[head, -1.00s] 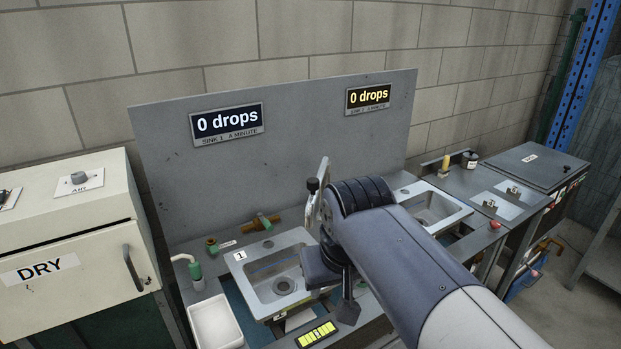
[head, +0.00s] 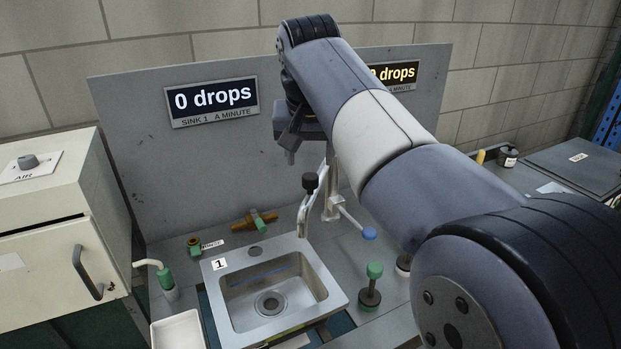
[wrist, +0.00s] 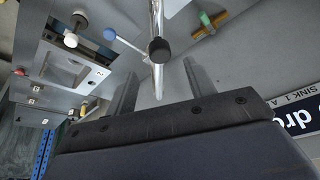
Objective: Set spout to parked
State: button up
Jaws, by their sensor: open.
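The spout (head: 303,212) is a bent metal tube with a black knob (head: 310,182). It rises from a post between the two sinks, and its lower end hangs over the back right corner of sink 1 (head: 220,300). My gripper (head: 291,150) is up in front of the back panel, just above and left of the black knob. In the wrist view, its two fingers (wrist: 160,85) are apart with nothing held. The spout (wrist: 156,18) and its black knob (wrist: 159,49) appear between them in the picture; I cannot tell their depth.
A lever with a blue knob (head: 368,233) sticks out right of the spout. A green-topped valve (head: 375,270) stands right of sink 1. The grey back panel (head: 140,150) carries two drop displays. My arm hides sink 2 in the head view.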

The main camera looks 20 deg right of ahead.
aim_at(310, 177)
jog(key=x, duration=0.8)
jog(key=shift+c, duration=0.2)
grip_shut()
